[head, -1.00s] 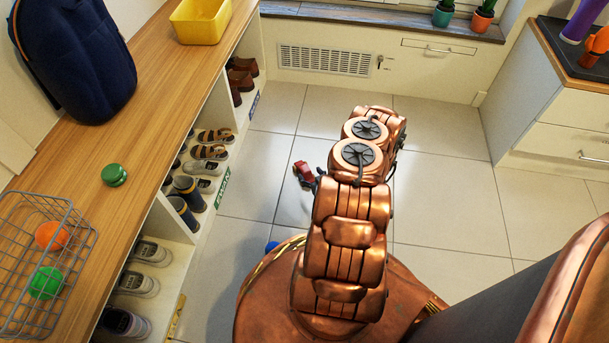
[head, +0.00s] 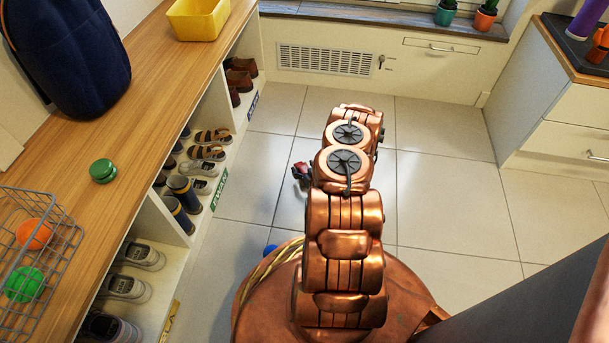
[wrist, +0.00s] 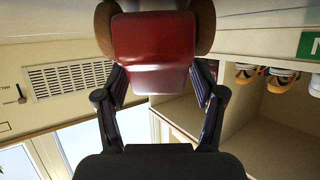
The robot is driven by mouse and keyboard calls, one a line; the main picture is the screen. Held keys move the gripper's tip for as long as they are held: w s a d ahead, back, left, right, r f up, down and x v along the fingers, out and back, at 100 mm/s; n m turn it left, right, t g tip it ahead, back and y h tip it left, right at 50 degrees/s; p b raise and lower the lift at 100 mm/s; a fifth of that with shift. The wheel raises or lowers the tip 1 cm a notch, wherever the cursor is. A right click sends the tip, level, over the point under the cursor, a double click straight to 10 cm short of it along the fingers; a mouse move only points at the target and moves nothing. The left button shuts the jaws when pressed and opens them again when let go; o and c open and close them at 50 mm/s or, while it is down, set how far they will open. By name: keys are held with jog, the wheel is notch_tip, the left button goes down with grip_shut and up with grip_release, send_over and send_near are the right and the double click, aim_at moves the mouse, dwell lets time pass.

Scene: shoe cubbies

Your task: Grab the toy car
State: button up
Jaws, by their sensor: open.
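The toy car is red with brown wheels. In the wrist view the car (wrist: 152,45) fills the upper middle, large and close. My gripper (wrist: 158,82) is open, with one dark finger on each side of the car's near end. The car hides the fingertips, so I cannot tell whether they touch it. In the head view only a small red part of the car (head: 300,168) shows low over the floor tiles, left of my arm. My arm hides most of the gripper there.
Wooden-topped shoe cubbies (head: 150,75) run along the left, with a wire basket (head: 75,240), a green round object (head: 103,171) and a yellow bin (head: 198,20) on top. A vent (head: 325,60) is in the far wall. The floor at right (head: 445,190) is clear.

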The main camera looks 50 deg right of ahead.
jog(key=c, duration=1.3)
jog(key=shift+r, duration=0.1)
